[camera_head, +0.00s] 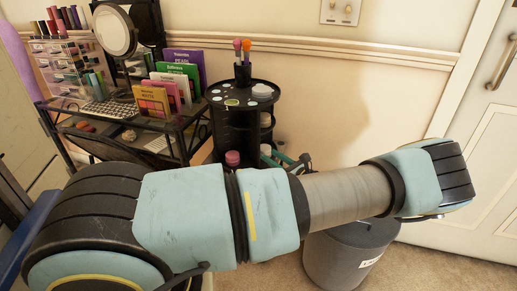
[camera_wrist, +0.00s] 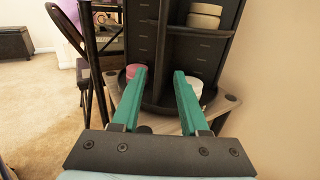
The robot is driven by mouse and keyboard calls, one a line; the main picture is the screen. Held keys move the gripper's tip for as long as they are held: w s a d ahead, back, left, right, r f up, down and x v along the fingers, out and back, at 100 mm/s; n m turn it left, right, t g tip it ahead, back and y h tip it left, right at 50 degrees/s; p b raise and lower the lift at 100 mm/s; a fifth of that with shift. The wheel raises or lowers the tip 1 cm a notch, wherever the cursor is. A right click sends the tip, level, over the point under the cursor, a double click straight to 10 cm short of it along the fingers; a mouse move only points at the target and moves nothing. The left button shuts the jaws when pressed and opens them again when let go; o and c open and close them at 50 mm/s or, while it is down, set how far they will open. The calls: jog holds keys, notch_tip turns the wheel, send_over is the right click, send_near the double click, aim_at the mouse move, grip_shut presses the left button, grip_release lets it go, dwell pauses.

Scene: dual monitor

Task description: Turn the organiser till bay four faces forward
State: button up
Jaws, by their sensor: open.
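The organiser (camera_head: 227,128) is a black, round, tiered carousel at the right end of the desk, with brushes and small discs on top. In the wrist view its dark upright panels (camera_wrist: 145,35) and round base fill the upper middle. My gripper (camera_wrist: 160,73) is open and empty, its two teal fingers pointing at the organiser's lower part. A vertical panel edge shows between the fingertips; I cannot tell whether they touch it. Pink jars (camera_wrist: 133,71) sit in the left bay and a white jar (camera_wrist: 194,84) in the right one.
A desk with a round mirror (camera_head: 115,30), drawers (camera_head: 62,62) and upright colour palettes (camera_head: 165,88) stands left of the organiser. The wall is close on its right. A grey bin (camera_head: 345,255) stands on the floor below my arm.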

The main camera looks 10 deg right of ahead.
aim_at(259, 149)
jog(key=p+x, duration=0.1)
jog(key=x, duration=0.6)
jog(key=shift+w+a, duration=0.2)
grip_shut()
jog(key=shift+a, duration=0.15)
dwell(1.1)
